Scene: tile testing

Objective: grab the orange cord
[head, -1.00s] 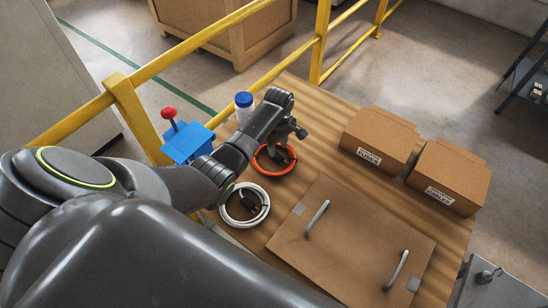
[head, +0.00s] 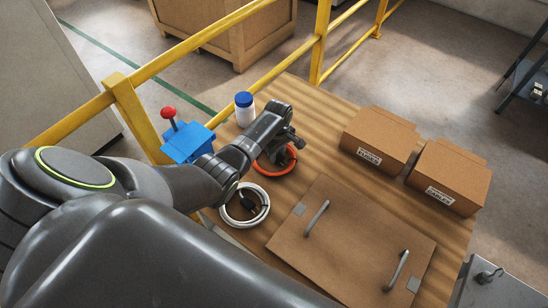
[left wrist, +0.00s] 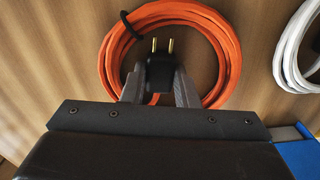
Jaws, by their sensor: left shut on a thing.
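The orange cord (head: 271,173) lies coiled on the wooden table, partly hidden by my left arm in the head view. In the left wrist view the coil (left wrist: 229,55) has a black tie at its upper left and a black plug (left wrist: 160,70) with two brass prongs. My left gripper (left wrist: 160,82) is shut on this plug, one finger on each side, with the coil around it. In the head view my left gripper (head: 280,152) is low over the coil. The coil looks to be resting on the table. My right gripper is not in view.
A white cord coil (head: 262,213) lies just nearer. A white bottle with a blue lid (head: 244,110) and a blue box with a red knob (head: 188,142) stand beyond. A handled brown panel (head: 345,245) and two cartons (head: 380,138) are to the right. A yellow rail (head: 140,115) borders the table.

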